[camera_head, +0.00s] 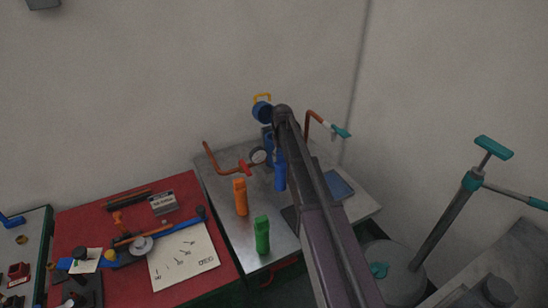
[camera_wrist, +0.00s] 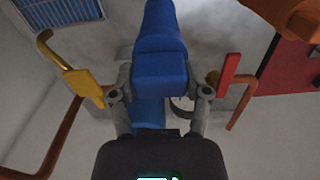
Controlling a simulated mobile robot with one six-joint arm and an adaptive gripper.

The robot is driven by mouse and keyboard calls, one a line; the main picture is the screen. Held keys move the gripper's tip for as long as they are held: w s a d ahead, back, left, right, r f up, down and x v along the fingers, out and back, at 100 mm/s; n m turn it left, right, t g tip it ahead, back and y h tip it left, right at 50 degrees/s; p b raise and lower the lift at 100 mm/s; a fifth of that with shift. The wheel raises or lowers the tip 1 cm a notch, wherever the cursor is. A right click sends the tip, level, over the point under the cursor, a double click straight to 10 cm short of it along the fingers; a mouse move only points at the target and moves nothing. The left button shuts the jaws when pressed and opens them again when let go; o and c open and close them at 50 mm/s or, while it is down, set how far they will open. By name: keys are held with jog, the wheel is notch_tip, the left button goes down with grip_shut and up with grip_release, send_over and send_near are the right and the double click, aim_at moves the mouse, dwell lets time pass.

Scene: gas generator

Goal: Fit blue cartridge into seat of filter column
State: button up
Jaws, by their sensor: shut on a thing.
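The blue cartridge (camera_wrist: 160,68) is held between the two fingers of my gripper (camera_wrist: 160,93) in the wrist view. In the head view a blue upright body (camera_head: 280,173), apparently this cartridge, shows just left of my arm. The blue filter column (camera_head: 268,140) stands behind it on the metal bench, with a round blue top part (camera_head: 262,111) and a yellow handle (camera_head: 262,97). In the wrist view a blue part (camera_wrist: 150,112), possibly the column, shows beyond the cartridge. The seat is hidden. My arm hides the gripper in the head view.
An orange cartridge (camera_head: 240,197) and a green cartridge (camera_head: 262,235) stand on the metal bench (camera_head: 222,172). A gauge (camera_head: 258,155), red valve handle (camera_head: 250,168) and copper pipe (camera_head: 214,162) are left of the column. Another pipe (camera_head: 308,123) is at right. A red tool table (camera_head: 80,220) adjoins.

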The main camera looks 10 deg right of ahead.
jog(key=shift+w, duration=0.4)
jog(key=shift+r, duration=0.1)
